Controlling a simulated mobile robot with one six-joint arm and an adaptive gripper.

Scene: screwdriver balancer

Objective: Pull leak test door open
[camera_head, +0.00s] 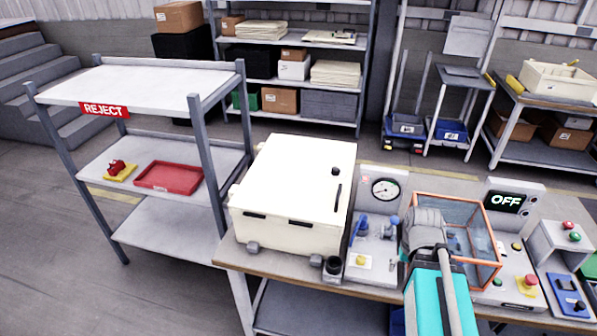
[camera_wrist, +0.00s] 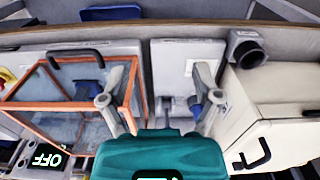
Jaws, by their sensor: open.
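An orange-framed, clear-walled box (camera_head: 483,235), which looks shut, stands on the bench right of a gauge panel (camera_head: 385,189). In the wrist view the orange-framed box (camera_wrist: 62,95) is at left, with a black handle (camera_wrist: 80,51) on its edge. A large white cabinet (camera_head: 300,180), also looking shut, stands left of the gauge panel and has a black handle (camera_head: 338,198). I cannot tell for sure which door is the leak test's. My gripper (camera_wrist: 160,78) is open and empty, over the panel area between box and cabinet. My arm partly hides the orange-framed box in the head view.
A small black cup-like part (camera_head: 333,266) sits at the cabinet's front corner. An OFF display (camera_head: 507,201) and a button box (camera_head: 566,246) stand at right. A REJECT rack (camera_head: 140,84) is at left. Open floor lies left of the bench.

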